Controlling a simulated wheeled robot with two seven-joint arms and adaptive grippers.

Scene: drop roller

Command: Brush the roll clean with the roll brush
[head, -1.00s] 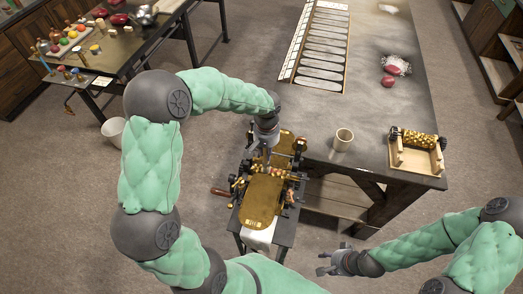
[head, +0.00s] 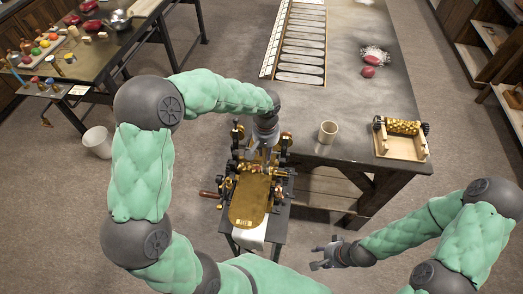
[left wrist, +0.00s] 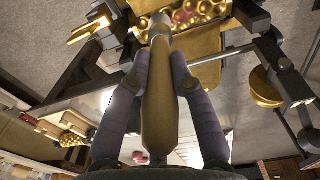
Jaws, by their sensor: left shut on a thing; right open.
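The drop roller machine stands on a small dark stand, with a long brass plate (head: 250,205) at its front. Its dimpled gold roll (left wrist: 195,14) shows at the top of the left wrist view, with reddish bits among the dimples. My left gripper (head: 267,156) is over the machine, fingers down. In the left wrist view it is shut on the gold-brown handle of the roll brush (left wrist: 158,100). The handle's far end points at the roll; the bristles are hidden, so I cannot tell whether they touch it. My right gripper (head: 325,252) is open and empty, low and away from the machine.
A beige cup (head: 328,132) and a spare gold roll (head: 403,127) in a wooden cradle stand on the long table. A red lump (head: 369,72) lies farther back. A side table with bowls is at upper left. A white bin (head: 98,141) stands on the floor.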

